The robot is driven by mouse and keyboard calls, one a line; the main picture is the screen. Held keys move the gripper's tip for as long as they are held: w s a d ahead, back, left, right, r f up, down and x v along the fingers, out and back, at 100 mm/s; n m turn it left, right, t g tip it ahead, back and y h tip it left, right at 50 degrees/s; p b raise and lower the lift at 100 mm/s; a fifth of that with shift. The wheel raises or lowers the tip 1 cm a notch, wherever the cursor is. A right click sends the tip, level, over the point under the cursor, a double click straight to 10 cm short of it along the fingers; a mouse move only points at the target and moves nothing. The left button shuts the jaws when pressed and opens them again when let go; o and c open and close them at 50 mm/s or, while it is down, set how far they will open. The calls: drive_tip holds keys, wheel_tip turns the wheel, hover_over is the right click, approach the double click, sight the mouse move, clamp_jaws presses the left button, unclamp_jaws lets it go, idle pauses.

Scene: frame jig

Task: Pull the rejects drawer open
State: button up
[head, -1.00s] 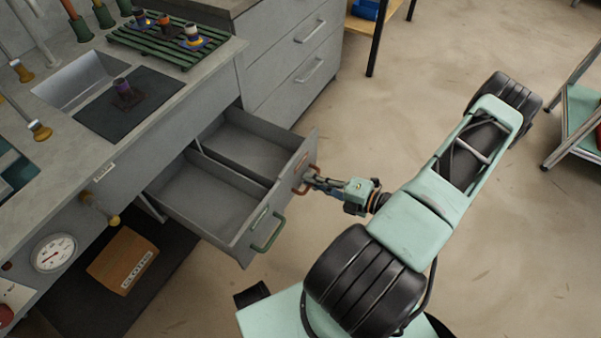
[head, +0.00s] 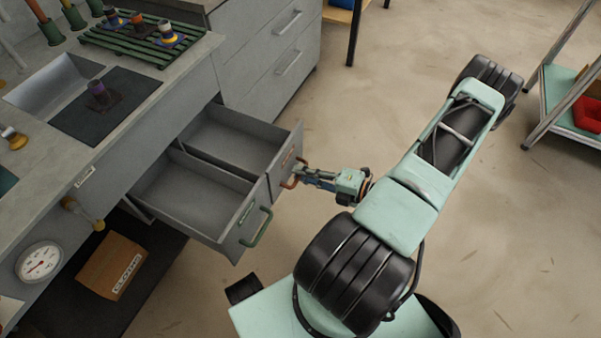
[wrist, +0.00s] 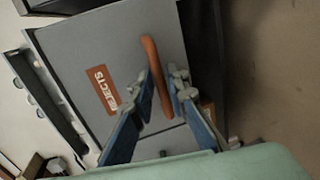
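The rejects drawer (head: 284,162) is the right of two grey drawers under the bench and stands pulled well out. Its inside looks empty in the head view. Its front carries an orange label reading "…JECTS" (wrist: 108,92), partly hidden by a finger, and an orange-brown bar handle (wrist: 152,58). My gripper (wrist: 161,76) has its blue fingers on both sides of this handle, close together, and appears shut on it. In the head view my gripper (head: 303,174) is at the drawer front, and the exact finger contact is too small to see.
The neighbouring drawer (head: 232,238) with a green handle is also out. A grey cabinet (head: 262,75) stands beyond the drawers, and a cart (head: 560,110) at right. Open floor lies between.

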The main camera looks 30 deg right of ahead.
drive_tip(key=f+v, duration=0.2)
drive_tip(key=v, duration=1.2)
drive_tip(key=shift+s, duration=0.2)
drive_tip(key=shift+f, duration=0.1)
